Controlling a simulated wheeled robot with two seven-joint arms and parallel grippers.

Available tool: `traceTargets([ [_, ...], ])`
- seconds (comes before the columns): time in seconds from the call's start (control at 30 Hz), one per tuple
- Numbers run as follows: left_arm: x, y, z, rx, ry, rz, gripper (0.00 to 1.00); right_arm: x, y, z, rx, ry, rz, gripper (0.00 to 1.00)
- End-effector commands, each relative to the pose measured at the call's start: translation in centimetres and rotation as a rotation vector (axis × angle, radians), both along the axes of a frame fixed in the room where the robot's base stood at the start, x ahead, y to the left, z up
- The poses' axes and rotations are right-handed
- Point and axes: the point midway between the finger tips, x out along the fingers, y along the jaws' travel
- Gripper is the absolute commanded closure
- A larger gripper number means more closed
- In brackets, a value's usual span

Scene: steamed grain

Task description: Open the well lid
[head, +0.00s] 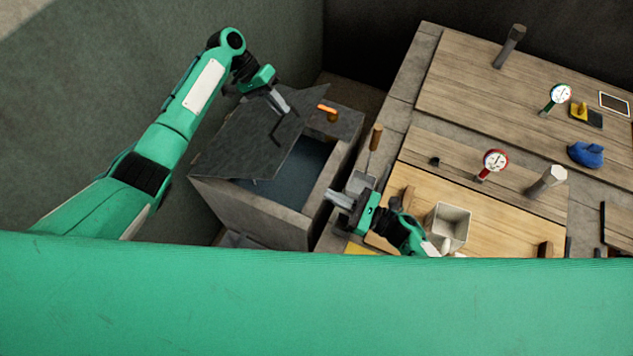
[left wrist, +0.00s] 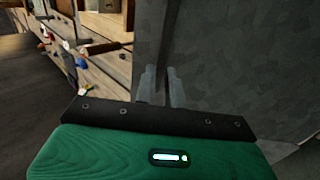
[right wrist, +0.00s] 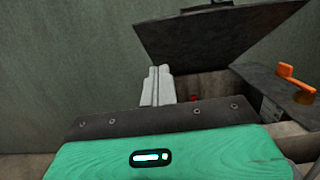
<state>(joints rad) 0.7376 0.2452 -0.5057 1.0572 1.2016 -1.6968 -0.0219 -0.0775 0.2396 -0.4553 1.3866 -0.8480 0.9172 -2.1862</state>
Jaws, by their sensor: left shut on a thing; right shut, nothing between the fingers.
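The well lid (head: 240,145) is a dark grey slab, tilted up over the stone well (head: 270,212). Part of the well's opening shows, with a blue-grey inside (head: 300,172). My left gripper (head: 280,108) is shut on the lid at its upper part, by a dark handle; the exact contact is hard to see. In the left wrist view the fingers (left wrist: 158,85) lie against the grey lid (left wrist: 240,60). My right gripper (head: 336,198) is shut and empty, just right of the well. The raised lid (right wrist: 215,35) also shows in the right wrist view, beyond the right fingers.
An orange handle (head: 327,109) sits on the well's far corner. A wooden-handled tool (head: 375,138) stands right of the well. The wooden counter (head: 455,85) at right carries dials, a square pale cup (head: 448,222) and a blue object (head: 585,154). A wall stands behind the left arm.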

Motion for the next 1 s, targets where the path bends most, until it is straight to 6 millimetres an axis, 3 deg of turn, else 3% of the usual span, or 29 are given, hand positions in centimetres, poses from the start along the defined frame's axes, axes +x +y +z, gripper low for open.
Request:
traceTargets([
  [0.47,-0.1,0.5,-0.4,0.011,0.005,0.004,1.00,3.6,8.7,1.6,0.004,0.003,-0.001,1.00],
  [0.7,-0.1,0.5,-0.5,0.012,0.005,0.005,1.00,4.1,10.1,4.2,0.001,0.003,0.000,1.00],
  [1.0,-0.1,0.5,-0.5,0.012,0.005,0.005,1.00,4.3,10.4,4.7,0.001,0.006,-0.001,1.00],
])
